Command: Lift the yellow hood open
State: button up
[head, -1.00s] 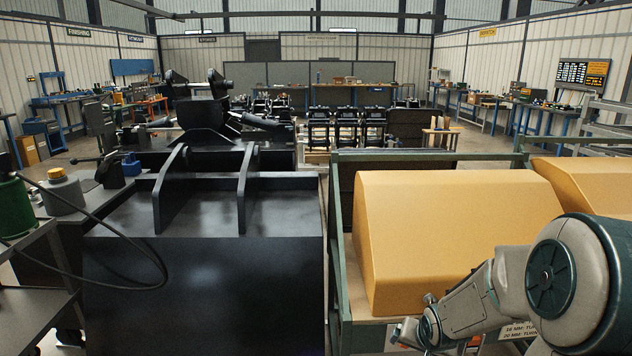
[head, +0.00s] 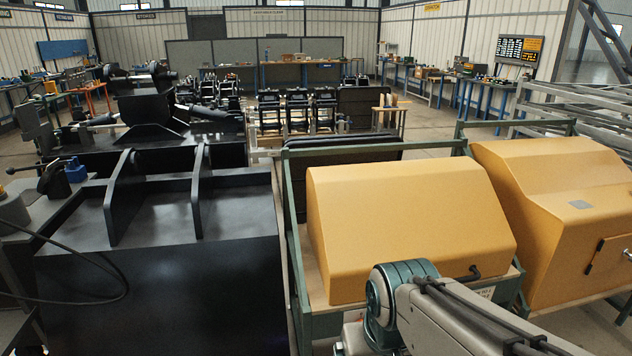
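A yellow hood (head: 405,215) sits closed on a green-framed stand right of the middle in the head view. A dark handle shows low on its front face (head: 470,274). A second yellow hood or cover (head: 555,200) stands to its right, with a grey patch and a dark latch-like fitting on its front. My arm crosses the bottom right, in front of the first hood's lower edge. My gripper cannot be made out; the arm's end is hidden or out of the picture.
A large black bucket-like attachment (head: 155,285) stands left of the stand, with a narrow gap between. The green frame (head: 292,250) edges the hood's left side. A black hose (head: 110,265) loops at the left. Grey metal racking (head: 570,115) stands at the back right.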

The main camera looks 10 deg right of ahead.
aim_at(448, 212)
jog(key=k, duration=0.5)
jog(key=z, duration=1.7)
jog(key=i, duration=1.4)
jog(key=u, duration=1.7)
